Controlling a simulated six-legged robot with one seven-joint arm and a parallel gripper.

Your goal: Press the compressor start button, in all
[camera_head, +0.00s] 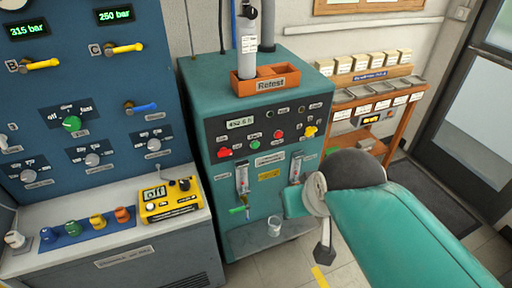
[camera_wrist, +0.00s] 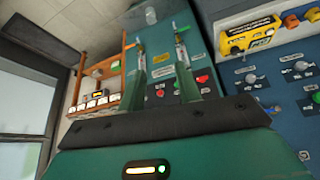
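The teal cabinet (camera_head: 221,111) stands in the middle of the head view. Its dark panel holds a green button (camera_head: 255,145), a red button (camera_head: 278,134), a larger red knob (camera_head: 224,153) and a yellow knob (camera_head: 310,131). The labels are too small to read, so I cannot tell which is the compressor start. In the wrist view the cabinet appears upside down, with a red knob (camera_wrist: 202,79) beside the right finger. My gripper (camera_wrist: 161,42) is open and empty, its two fingers apart and pointing toward the cabinet.
A blue panel (camera_head: 95,73) with dials and valves stands left, above a bench with a yellow meter (camera_head: 170,200). An orange Retest tray (camera_head: 267,80) tops the cabinet. A clear cup (camera_head: 274,226) sits low in front. A wooden rack (camera_head: 400,108) stands right.

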